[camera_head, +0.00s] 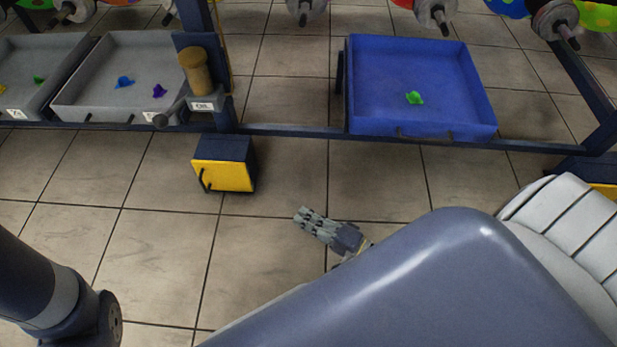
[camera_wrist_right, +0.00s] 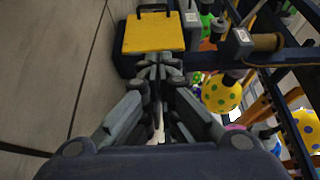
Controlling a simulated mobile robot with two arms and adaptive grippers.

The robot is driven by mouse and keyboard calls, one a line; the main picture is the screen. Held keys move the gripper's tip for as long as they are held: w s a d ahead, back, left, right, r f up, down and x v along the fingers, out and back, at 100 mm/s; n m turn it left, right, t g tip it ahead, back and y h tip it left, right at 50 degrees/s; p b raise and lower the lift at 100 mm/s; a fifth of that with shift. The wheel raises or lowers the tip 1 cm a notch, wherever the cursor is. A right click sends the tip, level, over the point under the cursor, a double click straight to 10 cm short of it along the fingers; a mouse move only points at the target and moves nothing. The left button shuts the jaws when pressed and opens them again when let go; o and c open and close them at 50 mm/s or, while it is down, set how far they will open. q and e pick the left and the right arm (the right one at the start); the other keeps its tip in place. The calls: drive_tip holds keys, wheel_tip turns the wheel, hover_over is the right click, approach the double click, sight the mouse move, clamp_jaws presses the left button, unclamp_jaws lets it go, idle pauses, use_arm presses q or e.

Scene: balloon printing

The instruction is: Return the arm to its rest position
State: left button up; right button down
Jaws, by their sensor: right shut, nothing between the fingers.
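My right gripper (camera_head: 316,224) shows in the middle of the head view, below the rack, over the tiled floor. Its fingers point left and are together with nothing between them. In the right wrist view the right gripper (camera_wrist_right: 160,68) is shut, its fingertips in front of a yellow-faced box. A large grey-blue link of my own arm covers the lower right of the head view. A link of my left arm shows at the lower left, but its gripper is out of view.
A yellow-faced box (camera_head: 222,176) hangs below the rack rail (camera_head: 290,130). A spotted yellow balloon (camera_wrist_right: 222,94) shows in the wrist view. Tiled floor (camera_head: 150,230) is open.

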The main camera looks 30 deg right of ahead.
drive_tip(key=shift+s+d, duration=0.15)
drive_tip(key=shift+s, duration=0.2)
